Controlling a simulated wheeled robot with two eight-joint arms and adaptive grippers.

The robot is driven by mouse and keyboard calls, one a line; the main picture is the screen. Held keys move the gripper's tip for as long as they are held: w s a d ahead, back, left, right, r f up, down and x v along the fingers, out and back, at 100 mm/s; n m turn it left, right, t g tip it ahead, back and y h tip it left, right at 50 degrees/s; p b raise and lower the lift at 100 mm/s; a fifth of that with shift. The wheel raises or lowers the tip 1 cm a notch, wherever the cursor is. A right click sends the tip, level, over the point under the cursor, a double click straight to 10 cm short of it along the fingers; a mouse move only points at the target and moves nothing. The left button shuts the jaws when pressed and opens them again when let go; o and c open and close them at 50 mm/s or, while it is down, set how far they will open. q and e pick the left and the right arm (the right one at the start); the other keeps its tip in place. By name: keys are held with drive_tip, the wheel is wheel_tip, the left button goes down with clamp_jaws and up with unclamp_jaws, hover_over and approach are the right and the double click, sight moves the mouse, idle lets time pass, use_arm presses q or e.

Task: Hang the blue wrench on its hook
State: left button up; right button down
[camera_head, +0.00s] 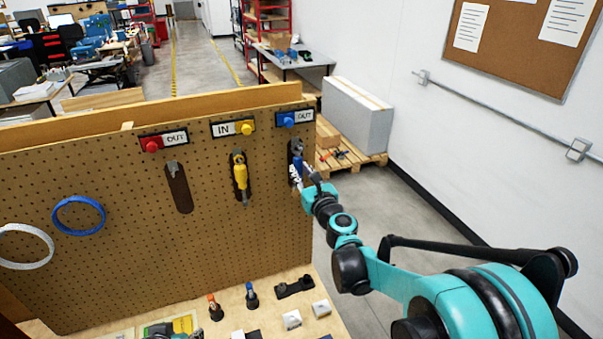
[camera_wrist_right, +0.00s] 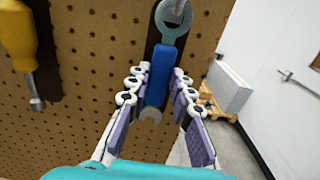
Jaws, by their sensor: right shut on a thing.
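The blue wrench (camera_wrist_right: 159,76) is upright against its dark backing plate (camera_wrist_right: 152,40) in the right wrist view. Its upper grey end (camera_wrist_right: 171,22) is at the top of the plate, where a grey hook part shows; I cannot tell whether it rests on the hook. My right gripper (camera_wrist_right: 158,98) is shut on the wrench's blue handle, with the lower open end between the fingers. A teal and dark part at the bottom edge may be my left gripper (camera_head: 164,331).
A yellow tool (camera_head: 240,178) hangs on the pegboard (camera_head: 110,220) under the IN sign. The plate (camera_head: 179,188) under the red OUT sign is bare. Blue (camera_head: 78,215) and white (camera_head: 25,246) rings hang left. Small parts stand on the bench below.

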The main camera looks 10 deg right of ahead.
idle(0.3)
drive_tip(key=c, duration=1.3)
unclamp_jaws()
drive_tip(key=shift+o, duration=0.2)
drive_tip(key=shift+s, duration=0.1)
